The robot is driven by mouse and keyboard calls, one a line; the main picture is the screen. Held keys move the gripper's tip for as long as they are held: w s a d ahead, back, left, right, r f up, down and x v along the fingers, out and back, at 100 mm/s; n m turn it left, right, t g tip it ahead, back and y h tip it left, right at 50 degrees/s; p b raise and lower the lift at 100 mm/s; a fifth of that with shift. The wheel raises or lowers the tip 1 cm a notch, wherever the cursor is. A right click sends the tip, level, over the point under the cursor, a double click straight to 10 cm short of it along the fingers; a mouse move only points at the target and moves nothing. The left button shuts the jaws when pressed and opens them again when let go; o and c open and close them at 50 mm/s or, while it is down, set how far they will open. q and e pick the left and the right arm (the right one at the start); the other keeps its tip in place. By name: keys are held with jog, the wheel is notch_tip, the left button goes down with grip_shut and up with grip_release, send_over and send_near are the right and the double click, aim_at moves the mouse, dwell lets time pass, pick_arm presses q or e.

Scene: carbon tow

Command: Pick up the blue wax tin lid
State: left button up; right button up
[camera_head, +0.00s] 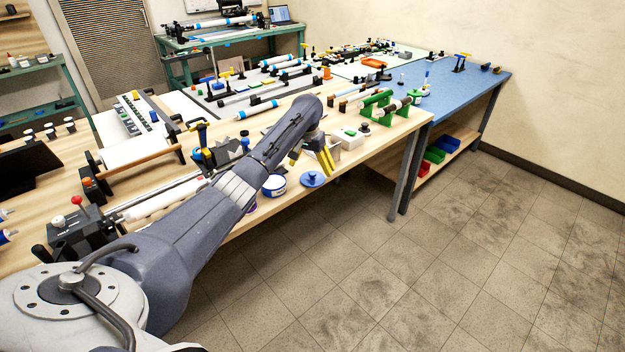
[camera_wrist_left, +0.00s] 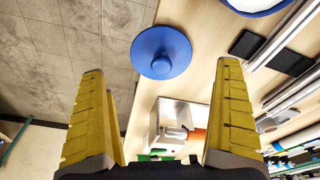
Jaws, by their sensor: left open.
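The blue wax tin lid (camera_head: 313,179) is a flat blue disc with a small knob, lying on the wooden table near its front edge. In the left wrist view the lid (camera_wrist_left: 160,52) lies ahead of the fingertips, between their lines. My left gripper (camera_head: 311,157) has yellow fingers and is above the table, just behind the lid in the head view. In the left wrist view its fingers (camera_wrist_left: 162,95) are wide apart with nothing between them. My right gripper is not in view.
A white box with a dark knob (camera_head: 348,137) and a green stand (camera_head: 384,107) are farther right on the table. The table's front edge is close to the lid, with bare floor (camera_head: 370,270) beyond. Rods and dark pads (camera_wrist_left: 245,44) lie right of the lid in the wrist view.

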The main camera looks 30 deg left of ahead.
aim_at(312, 173)
pick_arm(q)
jog(key=shift+w+a+f, duration=0.1)
jog(key=shift+w+f, duration=0.05)
jog(key=shift+f, duration=0.75)
jog(key=shift+w+a+f, duration=0.1)
jog(key=shift+w+f, duration=0.05)
jog(key=shift+f, duration=0.7)
jog(key=shift+w+f, duration=0.15)
jog(key=shift+f, duration=0.75)
jog(key=c, duration=0.7)
jog(key=shift+c, duration=0.6)
jog(key=shift+r, duration=0.15)
